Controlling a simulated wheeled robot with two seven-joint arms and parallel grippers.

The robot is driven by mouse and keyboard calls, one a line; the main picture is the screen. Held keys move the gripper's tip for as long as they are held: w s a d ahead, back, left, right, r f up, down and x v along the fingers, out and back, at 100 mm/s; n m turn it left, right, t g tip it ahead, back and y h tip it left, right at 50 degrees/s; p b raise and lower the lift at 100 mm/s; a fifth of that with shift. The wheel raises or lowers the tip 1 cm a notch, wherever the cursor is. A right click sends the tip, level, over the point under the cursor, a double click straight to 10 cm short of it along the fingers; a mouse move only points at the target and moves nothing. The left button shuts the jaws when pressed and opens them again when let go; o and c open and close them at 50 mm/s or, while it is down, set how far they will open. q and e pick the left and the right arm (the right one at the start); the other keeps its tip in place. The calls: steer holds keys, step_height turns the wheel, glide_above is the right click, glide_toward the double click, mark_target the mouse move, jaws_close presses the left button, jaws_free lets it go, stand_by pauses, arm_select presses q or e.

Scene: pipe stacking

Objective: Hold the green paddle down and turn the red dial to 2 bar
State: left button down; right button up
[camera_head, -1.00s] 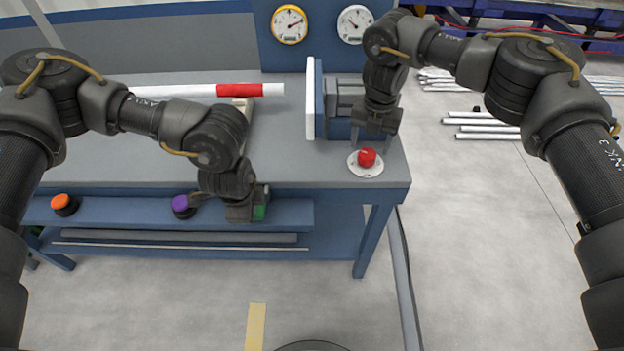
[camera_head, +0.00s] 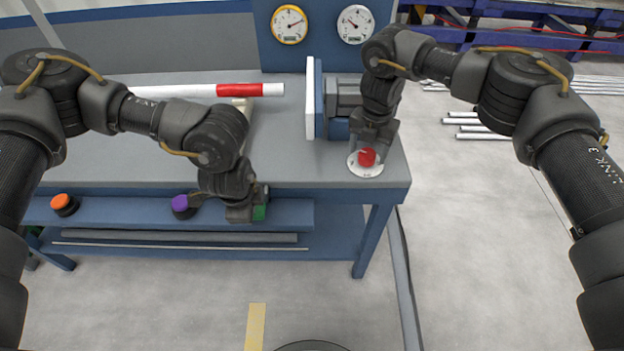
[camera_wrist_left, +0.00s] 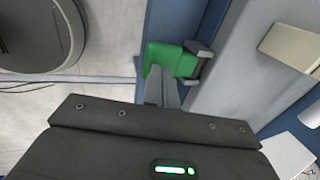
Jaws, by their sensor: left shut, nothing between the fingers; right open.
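The green paddle (camera_head: 260,212) is at the front edge of the bench's lower shelf, partly hidden by my left gripper (camera_head: 250,212). In the left wrist view, the paddle (camera_wrist_left: 170,58) lies at the tip of my shut, empty fingers, which overlap it; I cannot tell how far it is pressed. The red dial (camera_head: 367,157) sits on a round white scale plate (camera_head: 364,171) at the bench's right front corner. My right gripper (camera_head: 370,146) is open, its fingers close around or just behind the dial. The dial's setting is too small to read.
A yellow-rimmed gauge (camera_head: 289,24) and a white-rimmed gauge (camera_head: 356,24) hang on the back panel. A white upright plate (camera_head: 311,98) stands left of the dial. A white pipe with a red band (camera_head: 240,90) lies behind. Orange (camera_head: 63,203) and purple (camera_head: 183,203) knobs sit on the lower shelf.

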steer(key=shift+f, duration=0.75)
steer(key=c, duration=0.9)
